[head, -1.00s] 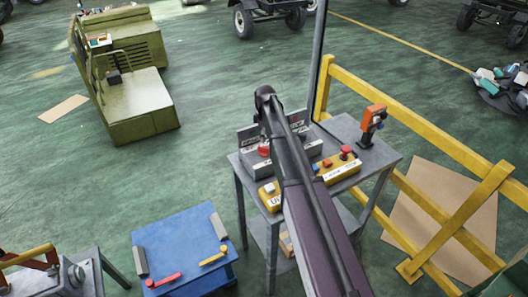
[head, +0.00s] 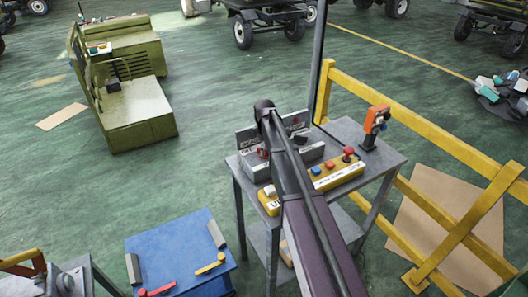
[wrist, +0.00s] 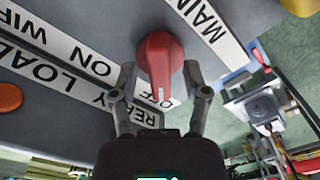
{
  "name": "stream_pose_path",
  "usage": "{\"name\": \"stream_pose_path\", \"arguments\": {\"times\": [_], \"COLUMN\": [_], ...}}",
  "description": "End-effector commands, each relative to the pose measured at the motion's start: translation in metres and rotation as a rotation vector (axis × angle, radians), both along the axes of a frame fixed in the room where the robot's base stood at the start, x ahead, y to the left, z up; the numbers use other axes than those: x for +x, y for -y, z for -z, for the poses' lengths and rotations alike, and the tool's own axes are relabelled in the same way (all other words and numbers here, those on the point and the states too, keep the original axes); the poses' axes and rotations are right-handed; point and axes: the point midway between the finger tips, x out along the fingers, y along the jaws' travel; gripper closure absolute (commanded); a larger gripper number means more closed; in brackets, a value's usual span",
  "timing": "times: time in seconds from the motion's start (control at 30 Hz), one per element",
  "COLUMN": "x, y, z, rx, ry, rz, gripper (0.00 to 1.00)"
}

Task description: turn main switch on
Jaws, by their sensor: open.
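The red main switch knob (wrist: 160,58) is on a grey panel, with a "MAIN" label (wrist: 212,28) beside it and "ON" and "OFF" lettering around it. The white mark on the knob is at its end by "OFF". My gripper (wrist: 160,78) is open, with one finger on each side of the knob. I cannot tell whether the fingers touch it. In the head view a bit of the red knob (head: 263,153) shows beside my arm, which hides the gripper and much of the panel.
The panel stands on a grey table (head: 384,158) with a yellow button box (head: 338,175) and an orange device (head: 375,122). A yellow railing (head: 425,130) runs along the right. A blue table (head: 175,245) stands at the front left. An orange round part (wrist: 10,97) is on the panel.

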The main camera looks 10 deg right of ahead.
Motion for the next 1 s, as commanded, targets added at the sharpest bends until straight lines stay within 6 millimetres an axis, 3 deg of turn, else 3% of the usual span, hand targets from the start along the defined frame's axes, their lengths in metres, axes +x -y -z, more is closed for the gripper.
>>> {"name": "stream_pose_path", "arguments": {"times": [0.37, 0.5, 0.57, 1.0], "x": [0.0001, 0.0000, 0.0000, -0.0005], "y": [-0.0017, -0.0016, -0.0015, -0.0013], "z": [0.0011, 0.0011, 0.0011, 0.0013], "rx": [0.000, 0.000, 0.000, 0.000], "ry": [0.000, 0.000, 0.000, -0.001], "rz": [-0.002, -0.001, -0.001, 0.027], "gripper": [0.43, 0.85, 1.00, 1.00]}}
